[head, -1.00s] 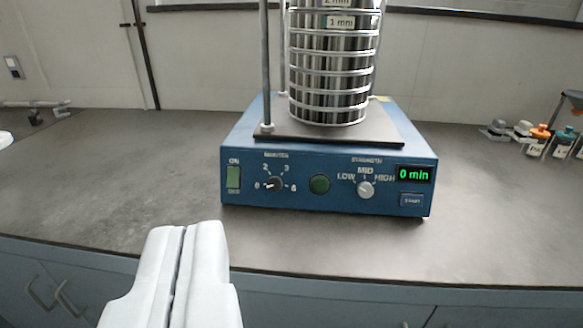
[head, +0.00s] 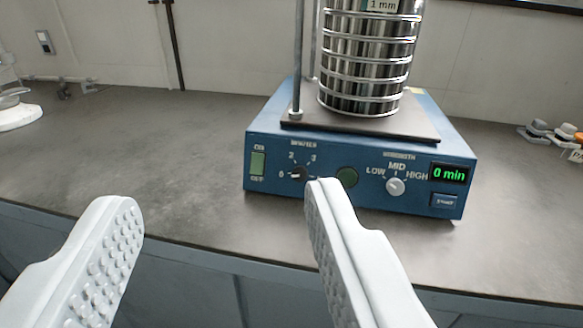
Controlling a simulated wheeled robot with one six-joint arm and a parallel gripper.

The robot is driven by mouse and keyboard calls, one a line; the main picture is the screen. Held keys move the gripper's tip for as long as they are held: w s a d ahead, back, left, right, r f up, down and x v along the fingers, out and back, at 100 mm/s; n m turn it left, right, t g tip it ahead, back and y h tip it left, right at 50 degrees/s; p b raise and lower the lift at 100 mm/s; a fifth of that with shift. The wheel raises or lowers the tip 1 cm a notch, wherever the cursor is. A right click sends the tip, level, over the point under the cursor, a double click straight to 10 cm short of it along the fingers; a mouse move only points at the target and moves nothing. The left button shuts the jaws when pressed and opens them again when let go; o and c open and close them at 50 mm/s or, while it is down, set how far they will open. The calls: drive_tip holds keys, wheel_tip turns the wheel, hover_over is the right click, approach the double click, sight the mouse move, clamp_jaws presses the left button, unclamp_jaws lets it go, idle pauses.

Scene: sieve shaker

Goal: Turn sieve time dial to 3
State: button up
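The black time dial (head: 299,174) sits left of centre on the panel, under the "MINUTES" label, with marks 0, 2 and 3 visible. Its white pointer appears turned toward 0. The right fingertip hides the mark at its lower right. My gripper (head: 230,205) is open and empty in front of the panel, its white ridged fingers wide apart. The dial lies between the finger lines in the picture, close to the right fingertip. The display (head: 449,174) reads "0 min".
Steel sieves (head: 366,65) stand on top between rods.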

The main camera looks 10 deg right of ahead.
drive_tip(key=w+f+h, duration=0.2)
drive_tip(key=w+f, duration=0.3)
drive_tip(key=w, duration=0.7)
drive_tip(key=g+h, duration=0.3)
drive_tip(key=g, duration=0.2)
approach(299, 176)
drive_tip(key=x, duration=0.8)
drive_tip(key=shift+w+f, duration=0.15)
drive_tip(key=shift+w, duration=0.15)
drive_tip(key=shift+d, duration=0.1)
drive_tip(key=c, duration=1)
